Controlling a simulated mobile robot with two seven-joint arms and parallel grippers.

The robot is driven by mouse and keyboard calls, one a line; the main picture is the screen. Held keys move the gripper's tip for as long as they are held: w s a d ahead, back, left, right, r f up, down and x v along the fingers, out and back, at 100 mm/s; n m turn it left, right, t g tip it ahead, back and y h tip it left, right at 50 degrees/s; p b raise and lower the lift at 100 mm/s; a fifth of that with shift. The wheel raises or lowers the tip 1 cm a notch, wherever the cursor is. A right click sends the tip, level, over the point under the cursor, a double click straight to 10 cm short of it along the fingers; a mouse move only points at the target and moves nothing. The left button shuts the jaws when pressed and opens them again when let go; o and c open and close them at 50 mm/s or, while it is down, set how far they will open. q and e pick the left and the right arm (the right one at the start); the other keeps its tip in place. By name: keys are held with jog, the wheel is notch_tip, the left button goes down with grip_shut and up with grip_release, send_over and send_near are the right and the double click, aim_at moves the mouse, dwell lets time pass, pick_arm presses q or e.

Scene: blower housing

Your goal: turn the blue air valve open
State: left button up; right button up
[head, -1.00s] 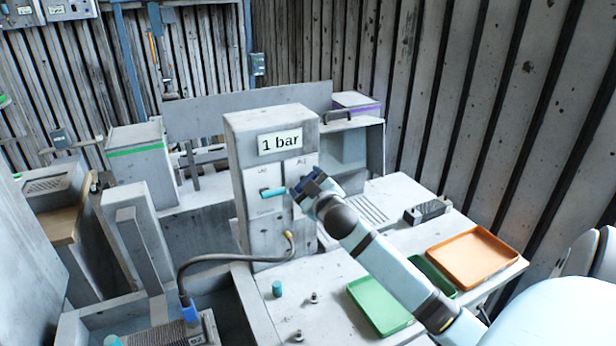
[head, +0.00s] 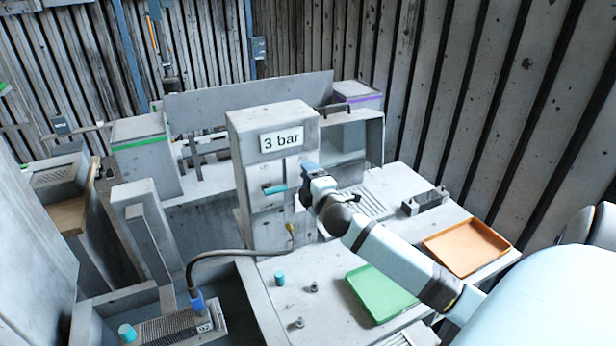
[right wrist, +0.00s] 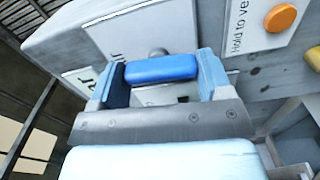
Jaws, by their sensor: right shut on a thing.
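The blue air valve (right wrist: 160,69) is a rounded blue handle on the grey panel of the upright cabinet (head: 245,135). In the right wrist view it lies between the two fingers of my right gripper (right wrist: 162,80), which is shut on it. In the head view my right gripper (head: 308,172) is at the right part of the cabinet front and mostly hides the valve. My left gripper is not in view.
A teal handle (head: 275,189) sticks out just left of my right gripper. The right wrist view shows an orange button (right wrist: 281,18) on a "Hold to ve..." label. A green tray (head: 382,292) and an orange tray (head: 467,247) lie on the bench below my right arm.

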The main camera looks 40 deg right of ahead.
jog(key=shift+n, duration=0.6)
jog(key=o, duration=0.9)
jog(key=b+v, duration=0.2)
jog(key=v, duration=1.1)
jog(key=shift+s+a+r+b, duration=0.1)
jog(key=shift+s+b, duration=0.25)
jog(key=shift+b, duration=0.05)
